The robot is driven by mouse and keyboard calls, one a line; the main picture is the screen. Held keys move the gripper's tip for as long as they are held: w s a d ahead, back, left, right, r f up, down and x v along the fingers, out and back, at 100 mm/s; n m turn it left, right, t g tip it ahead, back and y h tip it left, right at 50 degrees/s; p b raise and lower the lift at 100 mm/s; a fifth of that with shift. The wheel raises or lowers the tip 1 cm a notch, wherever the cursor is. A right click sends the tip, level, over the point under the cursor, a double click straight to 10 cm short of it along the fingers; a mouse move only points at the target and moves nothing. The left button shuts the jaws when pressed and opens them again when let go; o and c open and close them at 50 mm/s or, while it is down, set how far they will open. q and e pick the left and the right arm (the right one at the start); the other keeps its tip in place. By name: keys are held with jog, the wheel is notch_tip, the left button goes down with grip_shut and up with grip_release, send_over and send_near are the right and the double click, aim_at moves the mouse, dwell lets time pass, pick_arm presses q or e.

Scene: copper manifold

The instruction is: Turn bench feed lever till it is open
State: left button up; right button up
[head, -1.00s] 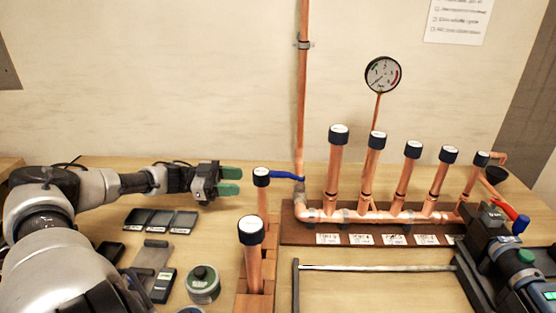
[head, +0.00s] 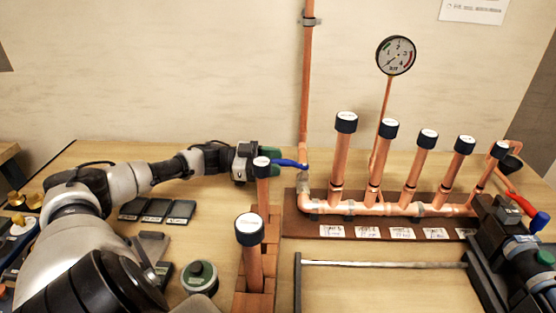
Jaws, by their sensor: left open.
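The bench feed lever, a blue handle (head: 289,163), sits on the valve at the foot of the tall copper riser pipe (head: 305,100). It points left from the pipe, roughly level. My left gripper (head: 272,160) is open, with its green-padded fingers at the lever's left end, behind a dark-capped copper post (head: 262,168). The post partly hides the fingers, so I cannot tell whether they touch the lever.
A copper manifold (head: 390,209) with several capped upright stubs stands on a brown board right of the valve. A pressure gauge (head: 396,55) rises behind it. A nearer capped post (head: 250,240) stands in front. A red lever (head: 522,204) is at the far right. Small dark trays (head: 157,210) lie left.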

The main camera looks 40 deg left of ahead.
pick_arm(q)
jog(key=shift+x, duration=0.8)
pick_arm(e)
jog(key=shift+w+r, duration=0.1)
jog(key=shift+r, duration=0.05)
jog(key=shift+a, duration=0.15)
pick_arm(q)
jog(key=shift+c, duration=0.6)
grip_shut()
pick_arm(e)
jog(key=shift+w+a, duration=0.1)
jog(key=shift+a, duration=0.1)
